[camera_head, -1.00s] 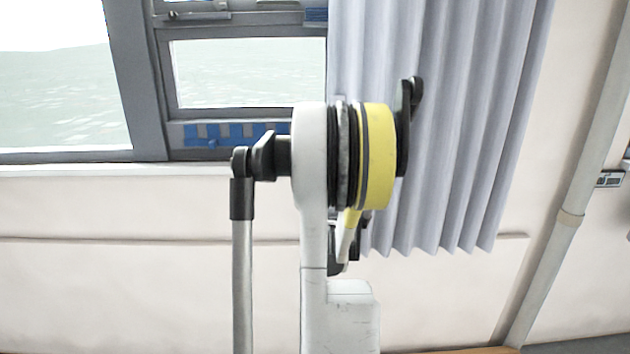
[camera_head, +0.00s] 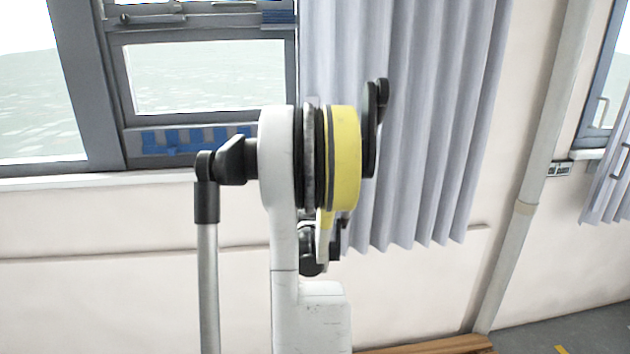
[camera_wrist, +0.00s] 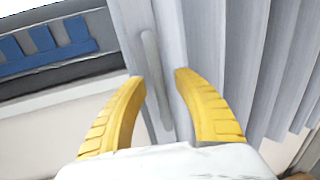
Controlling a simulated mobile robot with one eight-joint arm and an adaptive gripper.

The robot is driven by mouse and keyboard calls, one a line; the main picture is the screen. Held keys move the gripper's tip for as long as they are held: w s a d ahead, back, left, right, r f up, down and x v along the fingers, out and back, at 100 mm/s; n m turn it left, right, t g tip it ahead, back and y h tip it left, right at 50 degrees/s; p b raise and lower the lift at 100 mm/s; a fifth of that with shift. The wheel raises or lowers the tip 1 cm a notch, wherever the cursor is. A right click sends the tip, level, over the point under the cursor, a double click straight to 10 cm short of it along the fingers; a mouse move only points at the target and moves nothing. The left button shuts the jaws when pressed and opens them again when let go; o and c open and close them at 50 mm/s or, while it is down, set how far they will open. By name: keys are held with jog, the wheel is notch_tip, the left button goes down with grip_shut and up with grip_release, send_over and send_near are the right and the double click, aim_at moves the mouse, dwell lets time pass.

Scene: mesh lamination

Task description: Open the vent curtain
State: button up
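The vent curtain (camera_head: 430,130) is a grey-blue pleated curtain hanging to the right of the window. In the wrist view its folds (camera_wrist: 245,60) fill the right side, and an upright grey bar-like handle (camera_wrist: 153,75) stands on its flat left edge panel. My gripper (camera_wrist: 161,77) has two yellow fingers, spread apart and empty. The handle appears between the fingertips in the picture; I cannot tell how far ahead of them it is, and I see no clear contact. In the head view my arm hides the gripper and the curtain's lower left edge.
A grey-framed window (camera_head: 210,75) is at the left, with blue pieces (camera_head: 195,139) along its lower frame. A slanting pale pipe (camera_head: 525,208) runs down the wall right of the curtain. Another curtain (camera_head: 612,195) is at the far right. A wooden surface (camera_head: 440,345) shows below.

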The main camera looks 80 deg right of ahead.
jog(key=shift+a, duration=0.1)
jog(key=s+a, duration=0.2)
jog(key=a, duration=0.9)
jog(key=shift+s+a, duration=0.15)
jog(key=shift+a, duration=0.15)
jog(key=w+a+m+t+y, duration=0.5)
jog(key=w+a+m, duration=0.7)
jog(key=w+a, duration=0.8)
jog(key=s+a+f+m+y, duration=0.1)
jog(key=a+y, duration=0.3)
jog(key=a, duration=0.8)
jog(key=s+a+f+m+g+y, duration=0.1)
jog(key=a+f+m+y, duration=0.3)
jog(key=a, duration=0.9)
jog(key=s+a+f+m+y, duration=0.1)
jog(key=a+f+m+y, duration=0.1)
jog(key=a, duration=1.1)
jog(key=m+y, duration=0.1)
jog(key=y, duration=0.1)
jog(key=shift+a+f+y, duration=0.2)
jog(key=shift+f+y, duration=0.1)
jog(key=shift+f, duration=0.1)
